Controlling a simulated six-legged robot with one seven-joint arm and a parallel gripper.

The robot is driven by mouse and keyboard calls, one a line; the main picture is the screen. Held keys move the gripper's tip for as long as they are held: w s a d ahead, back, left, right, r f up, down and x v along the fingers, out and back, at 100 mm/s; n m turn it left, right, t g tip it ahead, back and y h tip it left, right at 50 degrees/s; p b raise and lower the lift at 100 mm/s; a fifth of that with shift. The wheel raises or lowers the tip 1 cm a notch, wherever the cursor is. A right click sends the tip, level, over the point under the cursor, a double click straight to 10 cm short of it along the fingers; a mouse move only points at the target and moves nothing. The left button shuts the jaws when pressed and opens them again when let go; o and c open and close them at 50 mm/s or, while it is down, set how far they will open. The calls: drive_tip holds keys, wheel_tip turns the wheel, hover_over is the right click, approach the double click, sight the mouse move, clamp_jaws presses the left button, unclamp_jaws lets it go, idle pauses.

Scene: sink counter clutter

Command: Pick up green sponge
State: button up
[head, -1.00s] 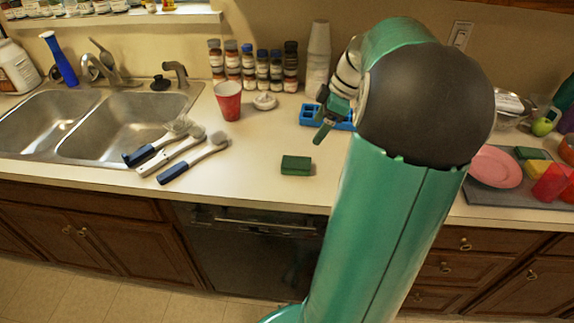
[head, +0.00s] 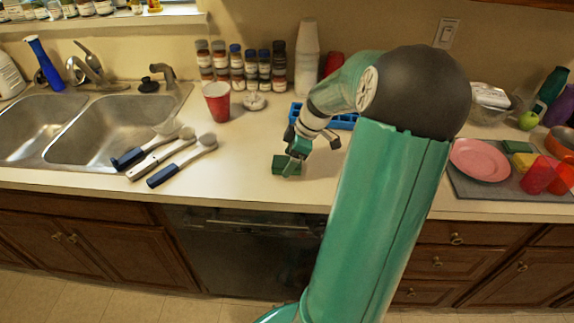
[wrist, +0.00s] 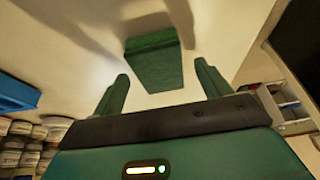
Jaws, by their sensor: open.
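The green sponge (head: 281,165) lies on the counter near its front edge, to the right of the brushes. In the head view my gripper (head: 294,163) is right at the sponge and covers part of it. In the wrist view the sponge (wrist: 154,62) lies just beyond my two green fingertips (wrist: 163,80), roughly centred between them. The fingers are spread apart with nothing between them. I cannot tell exactly how high the fingertips are above the counter.
Several brushes (head: 166,157) lie by the sink (head: 95,125). A red cup (head: 217,102) and spice jars stand behind. A blue tray (head: 343,121) lies behind my gripper. A pink plate (head: 480,160) and red cups (head: 538,176) are on the right. The counter around the sponge is clear.

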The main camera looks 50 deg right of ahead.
sight(283, 161)
drive_tip(key=shift+w+a+f, duration=0.1)
drive_tip(key=shift+f, duration=0.15)
drive_tip(key=c, duration=1.1)
drive_tip(key=shift+r, duration=0.1)
drive_tip(key=shift+r, duration=0.55)
wheel_tip(283, 161, up, 2)
drive_tip(key=shift+r, duration=0.1)
drive_tip(key=shift+s+a+r, duration=1.15)
drive_tip(key=shift+s+r, duration=0.45)
drive_tip(key=shift+s, duration=0.45)
drive_tip(key=shift+s+a+r, duration=1.15)
drive_tip(key=shift+s+r, duration=0.45)
drive_tip(key=shift+s, duration=0.45)
drive_tip(key=shift+s+a+r, duration=1.15)
drive_tip(key=shift+s+r, duration=0.45)
drive_tip(key=shift+s, duration=0.45)
